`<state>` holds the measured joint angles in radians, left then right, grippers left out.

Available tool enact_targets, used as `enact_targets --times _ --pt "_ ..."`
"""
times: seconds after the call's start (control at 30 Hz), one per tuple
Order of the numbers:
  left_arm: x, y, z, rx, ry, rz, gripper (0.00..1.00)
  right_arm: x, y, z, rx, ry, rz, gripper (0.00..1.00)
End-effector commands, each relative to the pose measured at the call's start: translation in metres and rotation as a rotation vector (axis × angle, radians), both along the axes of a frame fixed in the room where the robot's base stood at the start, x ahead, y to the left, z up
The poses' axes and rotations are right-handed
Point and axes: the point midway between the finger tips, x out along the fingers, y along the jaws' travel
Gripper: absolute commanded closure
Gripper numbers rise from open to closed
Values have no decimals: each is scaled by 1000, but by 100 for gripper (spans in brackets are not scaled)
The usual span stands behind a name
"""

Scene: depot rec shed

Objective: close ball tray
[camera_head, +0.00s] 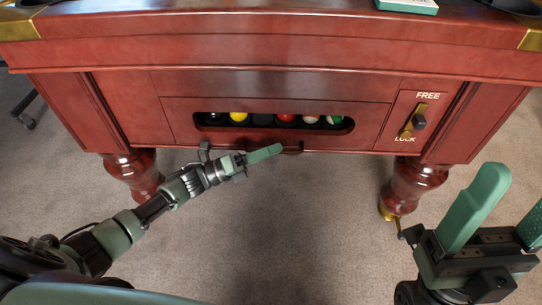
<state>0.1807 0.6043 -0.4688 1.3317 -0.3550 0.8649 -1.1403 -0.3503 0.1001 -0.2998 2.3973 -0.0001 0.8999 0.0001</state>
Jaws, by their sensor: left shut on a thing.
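The ball tray (180,118) is a red-brown wooden panel in the front of the pool table, with a dark rounded slot. Several balls (286,118) show through the slot in a row. A dark handle (292,150) runs along the tray's lower edge. My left gripper (262,154) is shut on the handle, below the slot; its fingers hide part of it. How far the tray stands out from the table front is hard to tell. My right gripper (506,216) is open and empty at the lower right, away from the tray.
A FREE/LOCK plate with a black knob (419,122) sits right of the tray. Turned table legs (415,182) stand on both sides, above grey carpet (290,225). A small teal box (408,5) lies on the table's top edge. The floor between the legs is clear.

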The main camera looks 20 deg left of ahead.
Motion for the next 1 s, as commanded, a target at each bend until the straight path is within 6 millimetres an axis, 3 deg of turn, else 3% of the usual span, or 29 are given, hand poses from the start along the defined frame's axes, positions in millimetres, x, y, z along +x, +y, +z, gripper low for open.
enact_targets --times 0.07,0.1,0.13,0.47,0.8,1.0 --pt "4 3 1 0 4 13 100 0 0 0 0 0 0 28" --pt "4 4 1 0 4 14 86 0 0 0 0 0 0 28" --pt "4 4 1 1 3 14 80 0 0 0 0 -1 0 28" --pt "0 6 0 0 3 10 80 -1 0 2 1 -3 0 28" --pt "-30 49 -11 2 5 12 80 -2 0 12 2 -5 0 28" --pt "-41 64 -16 0 3 12 80 -2 0 14 2 -5 0 28"
